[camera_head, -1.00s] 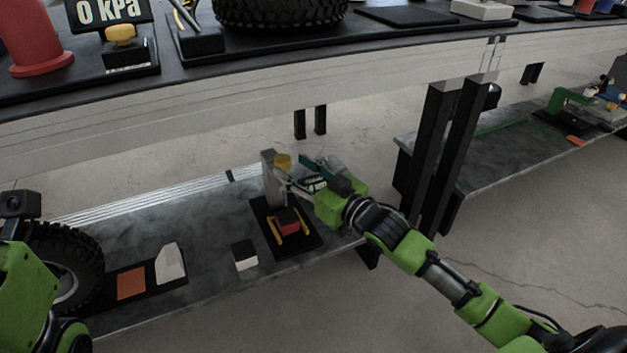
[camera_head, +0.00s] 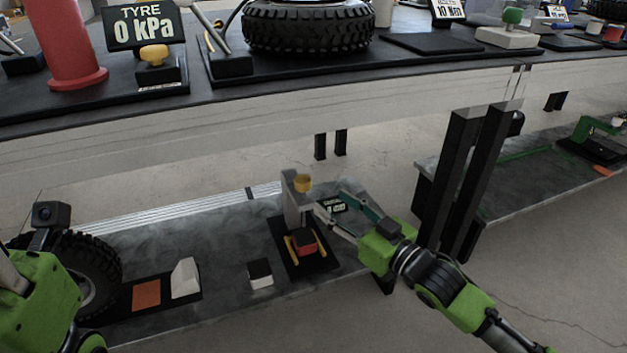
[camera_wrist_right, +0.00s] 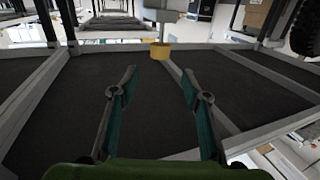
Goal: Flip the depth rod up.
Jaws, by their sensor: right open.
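A fixture on the lower shelf has an upright grey post (camera_head: 291,205) with a yellow knob (camera_head: 303,184) near its top. A red and black block (camera_head: 304,242) sits at its foot between yellow bars. I cannot make out a separate depth rod. My right gripper (camera_head: 331,201) is open and empty, just right of the post, its fingers pointing toward it. In the right wrist view, the yellow knob (camera_wrist_right: 160,51) is beyond and between the spread fingertips (camera_wrist_right: 121,82), apart from them. My left arm enters at the left edge; its fingers are not visible.
The upper bench (camera_head: 330,85) overhangs behind the fixture, with black legs (camera_head: 465,180) to the right. A black and white block (camera_head: 260,273), a white wedge (camera_head: 185,278) and an orange square (camera_head: 147,295) are on the lower shelf, left. A tyre (camera_head: 88,275) stands there.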

